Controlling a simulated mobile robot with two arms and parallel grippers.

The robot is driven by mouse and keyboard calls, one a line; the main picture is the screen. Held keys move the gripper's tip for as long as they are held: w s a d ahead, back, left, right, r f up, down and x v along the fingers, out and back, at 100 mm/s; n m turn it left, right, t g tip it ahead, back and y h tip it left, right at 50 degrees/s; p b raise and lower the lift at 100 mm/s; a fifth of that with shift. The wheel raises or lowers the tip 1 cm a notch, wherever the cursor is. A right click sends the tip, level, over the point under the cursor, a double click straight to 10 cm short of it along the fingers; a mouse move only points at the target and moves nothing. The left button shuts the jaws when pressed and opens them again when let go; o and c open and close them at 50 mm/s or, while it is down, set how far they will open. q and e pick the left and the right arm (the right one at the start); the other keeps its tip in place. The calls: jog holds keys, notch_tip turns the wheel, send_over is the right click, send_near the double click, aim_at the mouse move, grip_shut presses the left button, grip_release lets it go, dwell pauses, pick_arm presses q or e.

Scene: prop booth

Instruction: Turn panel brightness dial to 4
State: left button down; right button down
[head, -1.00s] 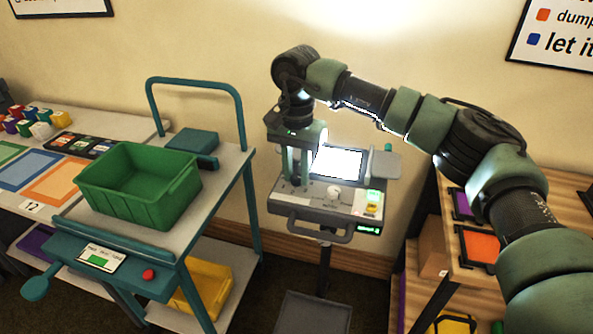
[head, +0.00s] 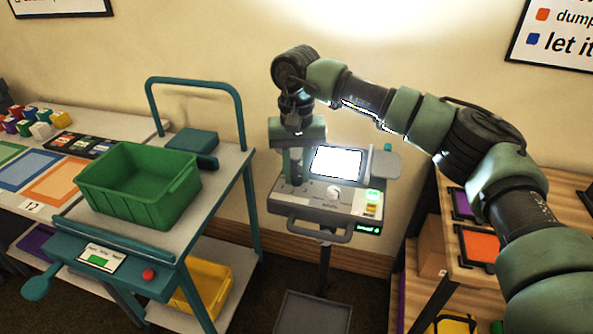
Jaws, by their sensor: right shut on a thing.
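The grey panel unit (head: 350,208) has a bright lit screen (head: 336,161) and stands on a post by the wall. A white knob (head: 333,192) sits on its sloped front, right of my right gripper and apart from it. My right gripper (head: 294,178) points down at the left part of the panel front, beside the screen. Its fingers are seen nearly edge-on and are shut on what appears to be the brightness dial, which they hide. The dial's marks are too small to read. My left gripper is not in view.
A teal cart (head: 222,192) with a green bin (head: 140,188) stands left of the panel. A wooden shelf (head: 455,262) stands to the right. A handle bar (head: 320,231) runs along the panel's front edge, and a small green-lit display (head: 368,229) is at its right.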

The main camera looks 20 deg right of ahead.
aim_at(297, 175)
jog(key=shift+w+r, duration=0.15)
jog(key=shift+r, duration=0.05)
jog(key=c, duration=1.2)
grip_release()
jog(key=shift+c, duration=0.2)
jog(key=shift+o, duration=0.4)
jog(key=shift+f, duration=0.15)
notch_tip(297, 175, up, 8)
jog(key=shift+f+b, duration=0.1)
jog(key=shift+b, duration=0.35)
